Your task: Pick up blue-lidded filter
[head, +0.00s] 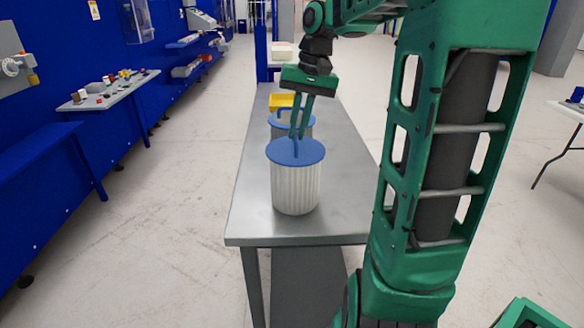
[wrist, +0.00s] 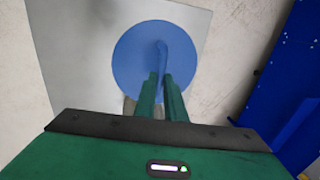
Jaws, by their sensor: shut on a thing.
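The blue-lidded filter (head: 296,188) is a white ribbed cylinder with a round blue lid and an upright blue handle on top. It stands upright near the front end of the metal table (head: 345,205). I cannot tell whether its base touches the table. My gripper (head: 294,136) is above the lid, with its two green fingers pointing down and shut on the handle. In the wrist view, the fingertips (wrist: 160,80) close around the blue handle, and the round blue lid (wrist: 130,60) fills the area beyond them. The filter's ribbed side is mostly hidden there.
Right behind the filter stands a grey container with a blue rim (head: 277,124), partly hidden. A yellow bin (head: 283,101) is farther back on the table. Blue wall panels and a side bench (head: 108,92) are at left. The table's right side is clear.

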